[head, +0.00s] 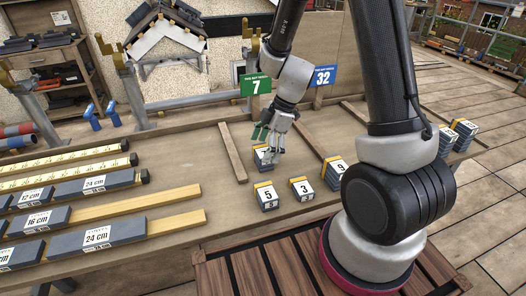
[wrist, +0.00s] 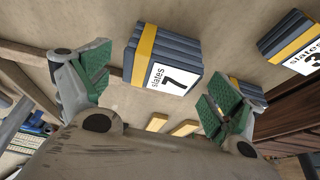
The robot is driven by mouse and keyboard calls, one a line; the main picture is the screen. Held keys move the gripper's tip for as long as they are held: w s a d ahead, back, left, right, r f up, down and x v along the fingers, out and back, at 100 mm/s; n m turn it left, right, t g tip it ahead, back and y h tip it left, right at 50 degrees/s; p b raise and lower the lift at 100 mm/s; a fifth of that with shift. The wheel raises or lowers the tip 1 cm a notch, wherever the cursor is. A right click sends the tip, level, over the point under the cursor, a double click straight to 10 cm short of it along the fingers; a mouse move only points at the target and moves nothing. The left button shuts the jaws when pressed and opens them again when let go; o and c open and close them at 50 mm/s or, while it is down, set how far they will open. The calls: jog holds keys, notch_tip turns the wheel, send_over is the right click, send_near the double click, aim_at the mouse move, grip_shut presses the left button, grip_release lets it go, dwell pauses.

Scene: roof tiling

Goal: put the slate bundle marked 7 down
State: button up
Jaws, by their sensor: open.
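The slate bundle marked 7 (wrist: 165,62) is a dark grey stack with a yellow band and a white label in the wrist view. In the head view the bundle (head: 261,164) stands on the bench, partly hidden by my gripper (head: 269,136). My gripper is directly above it, green-padded fingers pointing down. In the wrist view my gripper (wrist: 157,82) is open, one finger to each side of the bundle, with visible gaps. A green sign marked 7 (head: 256,86) stands behind on the bench's back board.
A wooden strip (head: 232,152) lies left of bundle 7. Bare bench shows left of the strip.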

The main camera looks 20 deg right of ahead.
jog(key=v, duration=1.1)
jog(key=s+d+r+m+t+h, duration=0.2)
jog(key=s+d+r+m, duration=0.3)
jog(key=s+r+m, duration=0.2)
jog(key=s+d+r+m+t+h, duration=0.2)
jog(key=s+d+r+m, duration=0.3)
jog(key=s+r+m, duration=0.3)
jog(key=s+m, duration=0.3)
jog(key=s, duration=0.1)
jog(key=shift+d+r, duration=0.1)
jog(key=shift+d, duration=0.05)
